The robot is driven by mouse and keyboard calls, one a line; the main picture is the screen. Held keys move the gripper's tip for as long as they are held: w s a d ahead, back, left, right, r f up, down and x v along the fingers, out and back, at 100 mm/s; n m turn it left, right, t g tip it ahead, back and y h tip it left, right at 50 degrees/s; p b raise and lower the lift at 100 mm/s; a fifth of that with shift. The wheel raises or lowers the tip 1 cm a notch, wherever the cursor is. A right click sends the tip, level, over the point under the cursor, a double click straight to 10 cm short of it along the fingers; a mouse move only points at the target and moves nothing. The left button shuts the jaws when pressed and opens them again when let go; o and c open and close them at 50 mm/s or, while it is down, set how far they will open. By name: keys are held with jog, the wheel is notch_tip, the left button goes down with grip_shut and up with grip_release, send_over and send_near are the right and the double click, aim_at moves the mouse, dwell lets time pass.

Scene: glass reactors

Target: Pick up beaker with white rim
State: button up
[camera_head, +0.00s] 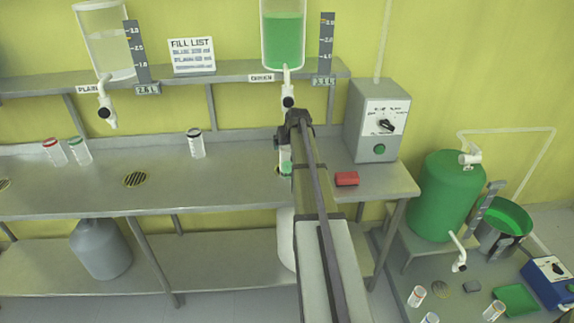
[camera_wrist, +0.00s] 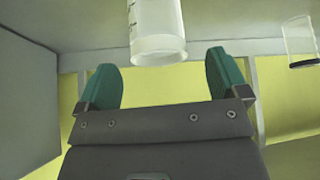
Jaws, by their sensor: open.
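The beaker with the white rim (camera_wrist: 158,46) shows at the top middle of the wrist view, which looks upside down, with its rim at the lower end. It is clear, with dark graduation marks. My gripper (camera_wrist: 161,63) is open, with one teal finger to each side of the beaker's rim end in the picture. The beaker appears to be ahead of the fingertips, and I see no contact. In the head view my arm hides most of the gripper and this beaker, below the spout of the green tank (camera_head: 284,42).
A black-rimmed beaker (camera_head: 195,143) stands on the bench (camera_head: 240,182), and also shows in the wrist view (camera_wrist: 300,42). Red-rimmed (camera_head: 54,151) and green-rimmed (camera_head: 79,150) beakers stand farther left. A grey control box (camera_head: 376,122) and a red block (camera_head: 346,179) are at the right.

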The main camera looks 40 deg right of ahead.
aim_at(287, 158)
jog(key=b+x, duration=0.3)
jog(key=x, duration=0.2)
jog(key=shift+s+d+f+b, duration=0.1)
jog(key=shift+s+f+b, duration=0.1)
jog(key=shift+b, duration=0.2)
jog(key=shift+r, duration=0.25)
jog(key=shift+c, duration=0.3)
jog(key=c, duration=1.3)
